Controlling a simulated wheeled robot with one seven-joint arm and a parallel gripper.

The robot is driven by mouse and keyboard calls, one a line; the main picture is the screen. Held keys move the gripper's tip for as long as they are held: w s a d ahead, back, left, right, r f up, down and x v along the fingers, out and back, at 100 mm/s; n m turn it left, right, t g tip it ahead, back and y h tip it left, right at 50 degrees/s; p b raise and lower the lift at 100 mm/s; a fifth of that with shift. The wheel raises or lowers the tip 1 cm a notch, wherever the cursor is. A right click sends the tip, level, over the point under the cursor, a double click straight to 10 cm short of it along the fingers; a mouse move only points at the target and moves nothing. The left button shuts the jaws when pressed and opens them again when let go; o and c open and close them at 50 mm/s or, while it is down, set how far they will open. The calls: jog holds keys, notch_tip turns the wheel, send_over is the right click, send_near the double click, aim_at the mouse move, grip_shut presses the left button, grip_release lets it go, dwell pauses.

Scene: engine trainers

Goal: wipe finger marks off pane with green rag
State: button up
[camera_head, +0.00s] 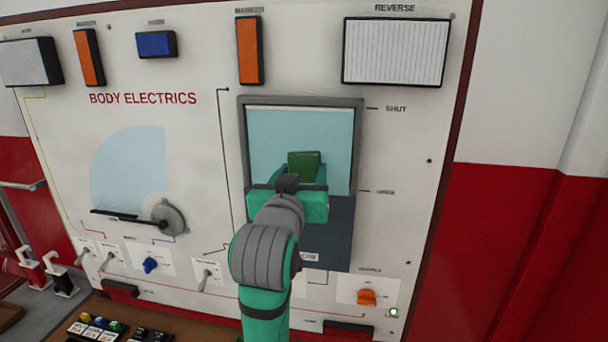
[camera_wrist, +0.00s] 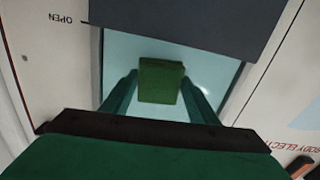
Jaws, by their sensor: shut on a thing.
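The pane (camera_head: 335,135) is a light blue sheet in a grey frame on the upright board. It also shows in the wrist view (camera_wrist: 205,55). The green rag (camera_head: 304,163) is a folded dark green block in front of the pane, and it also shows in the wrist view (camera_wrist: 160,82). My gripper (camera_head: 305,172) is shut on the rag, with a finger at each side of it in the wrist view (camera_wrist: 160,88). I cannot tell whether the rag touches the glass. I make out no finger marks. My arm hides the lower middle of the frame.
The board carries a wiper arm and motor (camera_head: 166,217) at the left, toggle switches along the bottom, and an orange knob (camera_head: 367,297) at the lower right. Lamps, including the reverse lamp (camera_head: 395,52), line the top. A shelf with small coloured parts (camera_head: 95,326) is at the lower left.

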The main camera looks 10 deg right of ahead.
aim_at(273, 165)
jog(key=shift+w+a+f, duration=0.1)
jog(key=shift+w+a, duration=0.2)
jog(key=shift+a, duration=0.35)
jog(key=shift+w+a, duration=0.25)
jog(key=shift+a, duration=0.4)
jog(key=shift+w+a+f, duration=0.1)
jog(key=shift+w+a, duration=0.2)
jog(key=shift+a, duration=0.35)
jog(key=shift+c, duration=0.4)
jog(key=shift+w+a, duration=0.3)
jog(key=shift+a, duration=0.6)
jog(key=shift+w+a, duration=0.25)
jog(key=shift+a, duration=0.65)
jog(key=shift+d, duration=0.15)
jog(key=shift+s+d+r, duration=0.1)
jog(key=shift+s+d, duration=0.05)
jog(key=shift+s, duration=0.3)
jog(key=shift+v, duration=2.75)
